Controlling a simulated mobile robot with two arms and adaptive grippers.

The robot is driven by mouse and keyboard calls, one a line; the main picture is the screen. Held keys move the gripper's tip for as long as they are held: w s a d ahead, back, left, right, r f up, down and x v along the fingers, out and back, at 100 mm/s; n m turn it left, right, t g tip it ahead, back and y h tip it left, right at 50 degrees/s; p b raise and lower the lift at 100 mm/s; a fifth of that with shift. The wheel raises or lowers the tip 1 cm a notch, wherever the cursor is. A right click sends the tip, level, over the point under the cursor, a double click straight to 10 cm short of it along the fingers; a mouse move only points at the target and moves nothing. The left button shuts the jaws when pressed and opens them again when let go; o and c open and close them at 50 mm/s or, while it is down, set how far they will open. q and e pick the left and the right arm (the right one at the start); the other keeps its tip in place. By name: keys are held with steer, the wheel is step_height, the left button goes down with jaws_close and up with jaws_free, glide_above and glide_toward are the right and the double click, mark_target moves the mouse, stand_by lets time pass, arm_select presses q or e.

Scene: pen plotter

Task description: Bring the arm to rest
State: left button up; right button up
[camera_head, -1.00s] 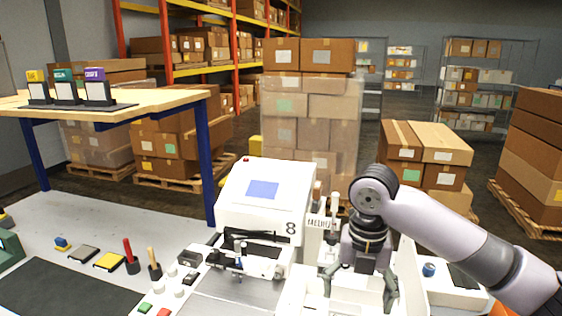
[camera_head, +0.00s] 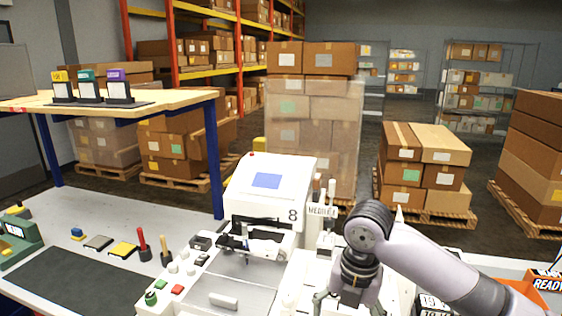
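My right arm (camera_head: 430,262) comes in from the right, with its gripper (camera_head: 347,303) hanging down at the bottom edge of the view. Its fingers are spread apart and nothing shows between them; the tips are close to the frame edge and partly cut off. The gripper is in front of and to the right of the white pen plotter (camera_head: 258,205), which carries the number 8 and a blue screen. My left gripper is not in view.
A grey bench (camera_head: 95,215) to the left holds a dark mat (camera_head: 70,283), a red-handled tool (camera_head: 142,243) and small pads. Boxes on pallets (camera_head: 425,165) fill the back. A READY sign (camera_head: 548,283) is at right.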

steer(key=s+a+f+m+t+y, duration=0.2)
steer(key=s+a+f+m+y, duration=0.35)
steer(key=s+f+m, duration=0.7)
steer(key=s+d+f+m+t+h, duration=0.1)
steer(key=s+d+f+m+h, duration=0.6)
steer(key=s+d+m, duration=0.75)
step_height(320, 180, down, 30)
steer(key=m+g+y, duration=0.1)
steer(key=m, duration=0.1)
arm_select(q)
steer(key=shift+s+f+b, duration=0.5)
arm_select(e)
steer(key=s+d+f+g, duration=0.1)
steer(key=s+d+f, duration=0.1)
steer(key=s+f, duration=1.2)
steer(key=shift+s+d+f, duration=0.15)
steer(key=shift+s, duration=0.65)
